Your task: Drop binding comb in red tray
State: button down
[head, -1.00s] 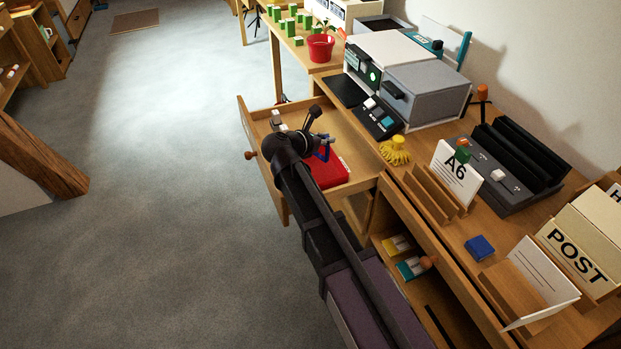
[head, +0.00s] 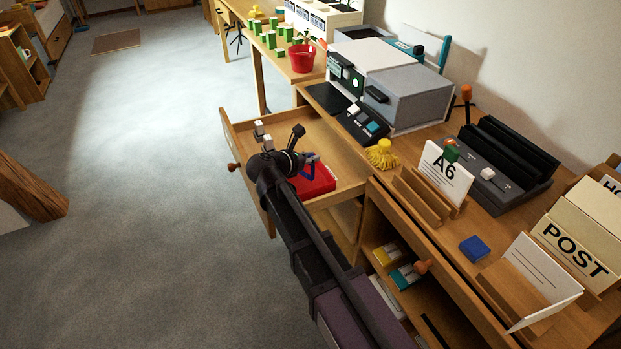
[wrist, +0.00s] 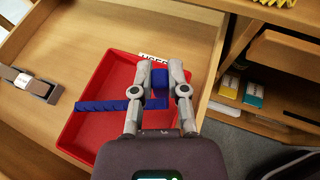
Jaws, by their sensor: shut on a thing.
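The red tray (wrist: 95,128) lies inside the open drawer (wrist: 60,40), on its floor; part of it also shows in the head view (head: 318,184). My gripper (wrist: 160,82) is over the right part of the tray in the wrist view. It is shut on the blue binding comb (wrist: 108,105), which has a long toothed strip reaching left across the tray and a block between my fingertips. The comb also shows as a small blue shape in the head view (head: 308,166). I cannot tell whether the comb touches the tray floor. A white label (wrist: 150,57) with dark letters is at the tray's far edge.
A grey and brown object (wrist: 30,84) lies in the drawer left of the tray. An open shelf with yellow and teal packs (wrist: 254,94) is at the right. The desk above holds a grey machine (head: 410,95) and a yellow tassel-like thing (head: 381,154).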

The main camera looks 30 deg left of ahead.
aim_at(311, 178)
jog(key=shift+f+b, duration=0.7)
jog(key=shift+f, duration=0.3)
jog(key=shift+f, duration=0.1)
jog(key=shift+f+b, duration=1.8)
jog(key=shift+b, duration=0.05)
jog(key=shift+f, duration=0.1)
jog(key=c, duration=0.6)
grip_release()
jog(key=shift+c, duration=0.2)
